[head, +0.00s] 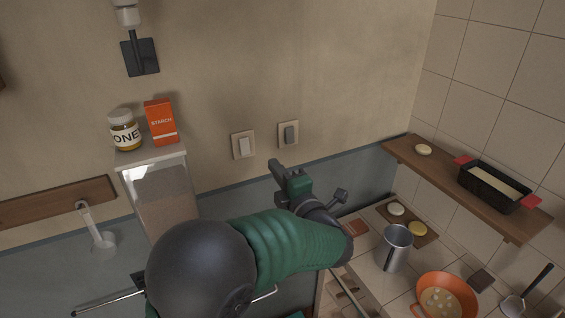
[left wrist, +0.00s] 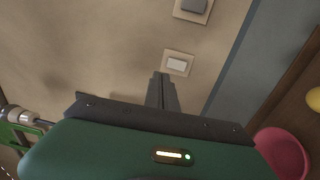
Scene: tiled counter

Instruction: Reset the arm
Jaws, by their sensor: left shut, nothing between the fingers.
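My left arm, green and dark grey, reaches across the lower middle of the head view. Its gripper (head: 275,165) points at the beige wall, just below the two wall switches. In the left wrist view the gripper's fingers (left wrist: 160,78) are together with nothing between them. Their tips lie just beside the light switch plate with the white rocker (head: 243,146), which also shows in the left wrist view (left wrist: 176,64). The switch with the grey rocker (head: 289,133) is to its right; I cannot tell whether the fingertips touch the wall. My right gripper is in neither view.
A honey jar (head: 124,134) and a red starch box (head: 161,123) stand on a narrow cabinet at left. At right are a wooden shelf (head: 408,160) with a black loaf pan (head: 494,188), a metal mug (head: 395,250) and an orange pan (head: 446,296) on the tiled counter.

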